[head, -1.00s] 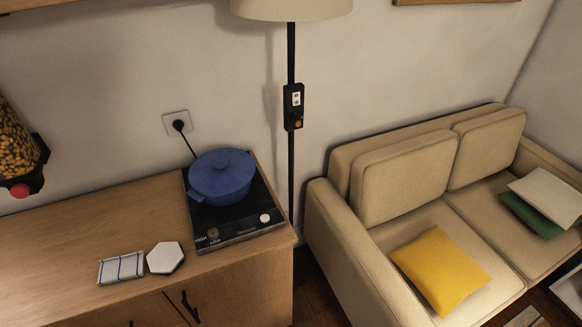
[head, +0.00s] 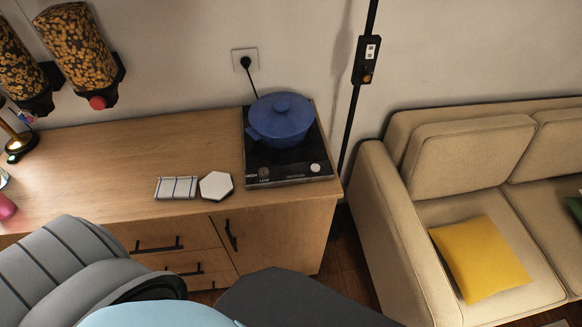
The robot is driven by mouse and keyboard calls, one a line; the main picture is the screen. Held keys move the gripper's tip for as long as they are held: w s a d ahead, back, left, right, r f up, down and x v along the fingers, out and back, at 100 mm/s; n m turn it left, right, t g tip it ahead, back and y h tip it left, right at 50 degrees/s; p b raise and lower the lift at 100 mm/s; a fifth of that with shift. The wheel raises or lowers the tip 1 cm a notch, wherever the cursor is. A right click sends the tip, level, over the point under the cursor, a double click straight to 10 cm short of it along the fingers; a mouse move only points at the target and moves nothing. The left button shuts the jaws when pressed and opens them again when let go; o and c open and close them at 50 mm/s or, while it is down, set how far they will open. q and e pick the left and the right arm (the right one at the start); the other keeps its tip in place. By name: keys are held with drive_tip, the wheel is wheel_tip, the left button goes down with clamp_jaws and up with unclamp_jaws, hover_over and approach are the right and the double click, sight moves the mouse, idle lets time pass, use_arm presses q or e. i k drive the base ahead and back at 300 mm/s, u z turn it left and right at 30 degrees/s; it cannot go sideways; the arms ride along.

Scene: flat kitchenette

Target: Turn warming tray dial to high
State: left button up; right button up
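The black warming tray (head: 258,160) sits at the right end of the wooden counter, with a blue lidded pot (head: 281,120) on it. The tray's front strip carries a dark dial (head: 264,172) at the left, beside small HIGH and LOW lettering, and a round white knob or button (head: 315,167) at the right. The dial is too small to tell where its pointer stands. Neither of my grippers shows in the head view.
A folded striped cloth (head: 177,188) and a white hexagonal coaster (head: 215,186) lie left of the tray near the counter's (head: 130,165) front edge. Cereal dispensers (head: 78,50) hang at the upper left. A lamp pole and a beige sofa (head: 375,200) stand to the right.

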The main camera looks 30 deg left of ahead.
sight(263, 172)
drive_tip(key=u, duration=1.15)
drive_tip(key=k, duration=0.5)
drive_tip(key=u, duration=1.2)
drive_tip(key=i, duration=0.85)
drive_tip(key=z, duration=2.2)
